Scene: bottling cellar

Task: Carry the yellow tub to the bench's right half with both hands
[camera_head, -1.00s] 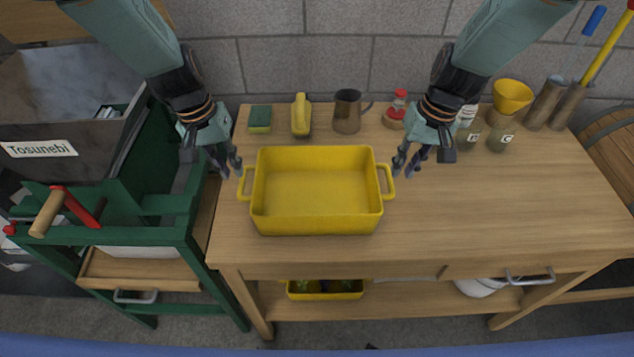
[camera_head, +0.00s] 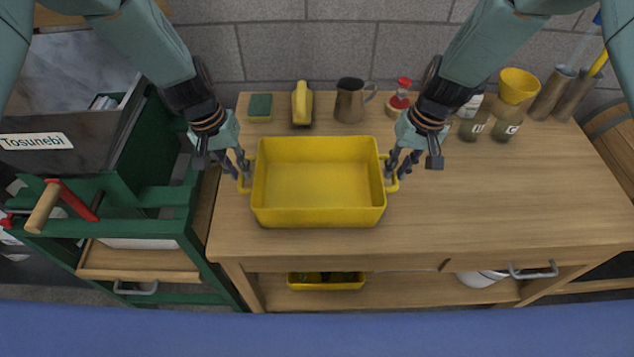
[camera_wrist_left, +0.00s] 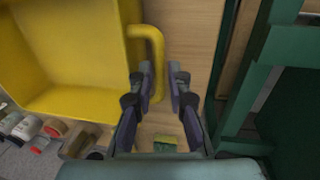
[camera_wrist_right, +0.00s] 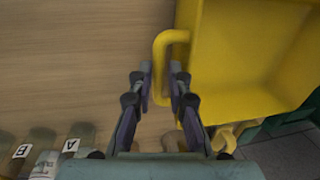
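The yellow tub (camera_head: 318,216) is empty and sits upright on the left half of the wooden bench (camera_head: 520,205). It has a loop handle at each end. My left gripper (camera_head: 243,172) is at the tub's left handle; in the left wrist view the handle (camera_wrist_left: 157,50) runs between its parted fingers. My right gripper (camera_head: 391,170) is at the right handle; in the right wrist view that handle (camera_wrist_right: 160,52) lies between its parted fingers, partly hidden by one of them. Both grippers look open around the handles, with gaps showing.
Behind the tub stand a green sponge (camera_head: 260,107), a yellow object (camera_head: 301,103), a metal jug (camera_head: 350,100) and a red-capped jar (camera_head: 400,98). Labelled jars (camera_head: 506,127) and a yellow funnel (camera_head: 517,85) are at the back right. The bench's right front is clear. A green frame (camera_head: 150,228) stands left.

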